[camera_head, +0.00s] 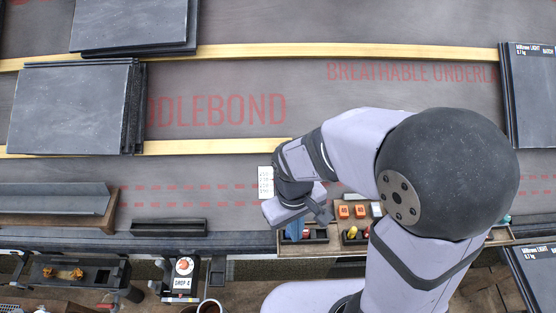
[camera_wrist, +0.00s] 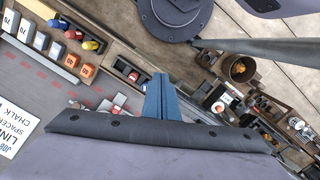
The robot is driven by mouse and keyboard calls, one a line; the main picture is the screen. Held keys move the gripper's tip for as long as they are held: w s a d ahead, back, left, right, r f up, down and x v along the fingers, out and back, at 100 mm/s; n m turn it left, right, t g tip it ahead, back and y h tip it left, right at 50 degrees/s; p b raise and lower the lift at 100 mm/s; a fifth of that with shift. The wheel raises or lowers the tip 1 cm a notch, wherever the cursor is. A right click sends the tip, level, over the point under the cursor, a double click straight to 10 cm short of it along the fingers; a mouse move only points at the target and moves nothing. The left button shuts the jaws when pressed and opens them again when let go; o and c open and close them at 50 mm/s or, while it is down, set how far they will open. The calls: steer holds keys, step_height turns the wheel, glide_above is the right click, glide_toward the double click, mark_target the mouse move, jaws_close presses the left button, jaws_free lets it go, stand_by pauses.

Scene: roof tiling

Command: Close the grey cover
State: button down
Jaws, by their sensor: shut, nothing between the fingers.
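A long grey angled panel (camera_head: 55,200) lies at the left on a brown wooden base in the head view. It may be the grey cover, but I cannot tell for sure, nor how far open it stands. My gripper (camera_head: 294,231) points down over the wooden tray in the middle, well to the right of the panel. Its blue fingers (camera_wrist: 165,97) are together and empty in the wrist view. The panel is not recognisable in the wrist view.
The wooden tray (camera_head: 320,244) has compartments with small coloured items. Slate stacks (camera_head: 70,108) lie on the roof underlay between yellow battens.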

steer(key=w+a+f+n+t+b, duration=0.3)
steer(key=w+a+f+b, duration=0.15)
steer(key=w+a, duration=0.6)
steer(key=w+d+r+m+t+h, duration=0.1)
steer(key=w+r+m+t, duration=0.2)
steer(key=w+r, duration=0.7)
steer(key=shift+w+d+r+m+t+h, duration=0.25)
steer(key=shift+w+m+t+h, duration=0.2)
steer(key=shift+w, duration=0.8)
steer(key=d+r+x, duration=0.1)
steer(key=d+x, duration=0.1)
steer(key=x, duration=1)
steer(key=shift+w+d+f+p, duration=0.25)
steer(key=shift+w+d+p, duration=0.1)
steer(key=shift+d+p, duration=0.1)
